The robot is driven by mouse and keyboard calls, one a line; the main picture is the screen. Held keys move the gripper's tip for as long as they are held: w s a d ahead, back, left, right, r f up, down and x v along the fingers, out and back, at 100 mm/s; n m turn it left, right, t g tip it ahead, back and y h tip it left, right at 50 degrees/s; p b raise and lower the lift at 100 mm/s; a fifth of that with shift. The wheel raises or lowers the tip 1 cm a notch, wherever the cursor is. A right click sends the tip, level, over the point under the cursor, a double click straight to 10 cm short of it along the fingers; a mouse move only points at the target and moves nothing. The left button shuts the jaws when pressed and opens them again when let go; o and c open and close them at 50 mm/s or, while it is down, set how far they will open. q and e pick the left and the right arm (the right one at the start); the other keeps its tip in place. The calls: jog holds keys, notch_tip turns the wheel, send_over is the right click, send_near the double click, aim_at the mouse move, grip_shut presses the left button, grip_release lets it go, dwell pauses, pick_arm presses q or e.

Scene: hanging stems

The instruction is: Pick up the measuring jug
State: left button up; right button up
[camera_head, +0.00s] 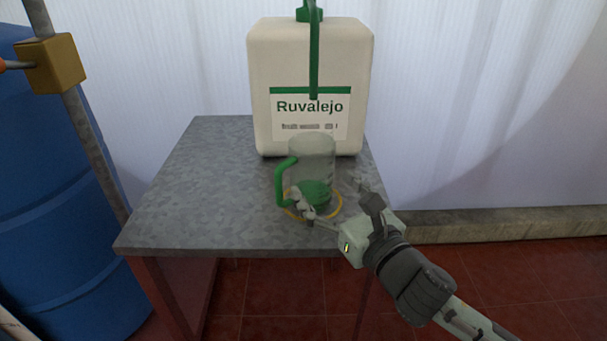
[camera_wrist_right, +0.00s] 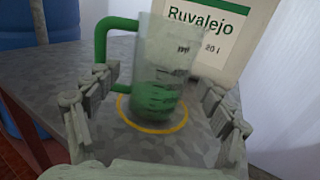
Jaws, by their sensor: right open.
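The measuring jug (camera_head: 312,152) is clear, with a green handle (camera_head: 281,183) on its left and green in its lower part. It stands upright on the grey table (camera_head: 200,185), within a yellow ring (camera_head: 334,211). My right gripper (camera_head: 332,190) is open at the jug's near side. In the right wrist view the jug (camera_wrist_right: 165,60) appears between the two spread fingers of the gripper (camera_wrist_right: 160,88), with the left finger close to the handle (camera_wrist_right: 101,40). I cannot tell whether either finger touches it. My left gripper is not in view.
A cream canister (camera_head: 262,80) labelled Ruvalejo stands right behind the jug, with a green part (camera_head: 314,60) hanging down its front. A blue barrel (camera_head: 50,200) and a pole with a brass-coloured clamp (camera_head: 55,64) stand at left. The table's left half is clear.

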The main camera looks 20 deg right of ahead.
aim_at(302, 143)
jog(key=w, duration=0.4)
jog(key=shift+w+a+f, duration=0.25)
jog(key=shift+w, duration=0.1)
jog(key=shift+w+f, duration=0.1)
jog(key=shift+w, duration=0.15)
pick_arm(q)
jog(key=shift+d+f, duration=0.2)
jog(key=shift+f, duration=0.55)
pick_arm(e)
jog(key=shift+c, duration=0.4)
pick_arm(q)
jog(key=shift+w+r, duration=0.1)
jog(key=shift+r, duration=0.05)
pick_arm(e)
jog(key=c, duration=0.9)
